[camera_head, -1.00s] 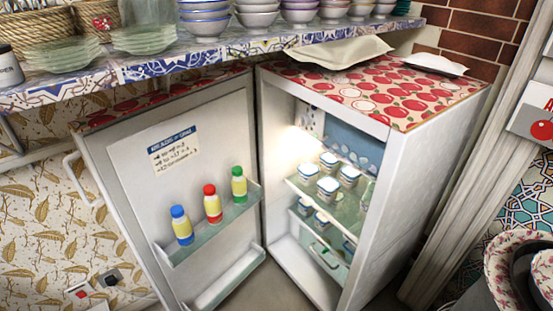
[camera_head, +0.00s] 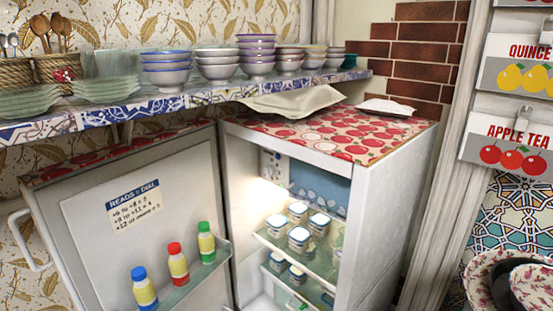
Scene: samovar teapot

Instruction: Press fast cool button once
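The fridge (camera_head: 385,205) stands in the middle with its door (camera_head: 185,180) swung open to the left. Inside at the back is a blue panel (camera_head: 320,186), with a pale strip with small dark marks (camera_head: 273,168) to its left. No fast cool button can be made out by its label. White jars (camera_head: 298,212) stand on the glass shelf. The door carries a paper note (camera_head: 134,204) headed "READS = DIAL" with lines of numbers. Neither of my grippers is in view.
Bottles with blue (camera_head: 144,288), red (camera_head: 178,264) and green (camera_head: 206,242) caps stand in the door rack. A tiled shelf (camera_head: 200,100) with bowls (camera_head: 256,55) and plates hangs above. A floral cup (camera_head: 495,280) is at lower right.

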